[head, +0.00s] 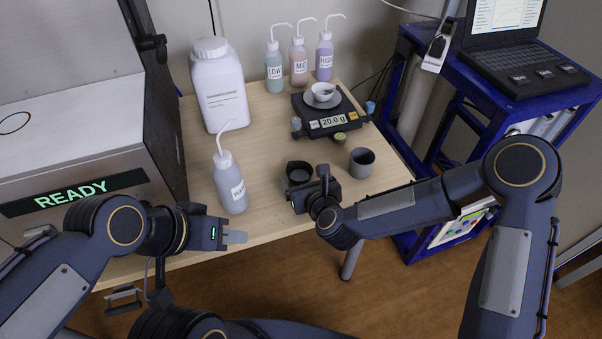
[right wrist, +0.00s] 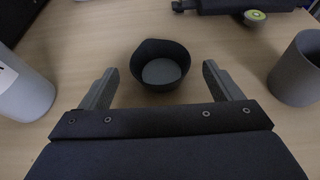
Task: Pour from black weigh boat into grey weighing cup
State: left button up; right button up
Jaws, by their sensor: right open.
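The black weigh boat (head: 299,171) stands upright on the table, with a lighter grey round area inside it; I cannot tell whether that is contents or its floor. My right gripper (head: 309,184) is open just in front of it. In the right wrist view, its fingertips (right wrist: 159,73) flank the boat (right wrist: 160,82) with a gap on each side. The grey weighing cup (head: 362,162) stands upright to the right of the boat; it also shows in the right wrist view (right wrist: 296,72). My left gripper (head: 236,238) hangs at the table's front edge, seen from the side, its opening unclear.
The balance (head: 332,120) reads 20.0 g and carries a small white dish (head: 323,97). A wash bottle (head: 230,186) stands left of the boat. A large white bottle (head: 219,90) and three small labelled bottles (head: 298,66) stand behind. The analyser (head: 85,170) showing READY is at left.

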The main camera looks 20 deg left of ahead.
aim_at(296, 167)
jog(key=x, duration=0.4)
jog(key=shift+w+a, duration=0.15)
jog(key=shift+c, duration=0.5)
jog(key=c, duration=0.8)
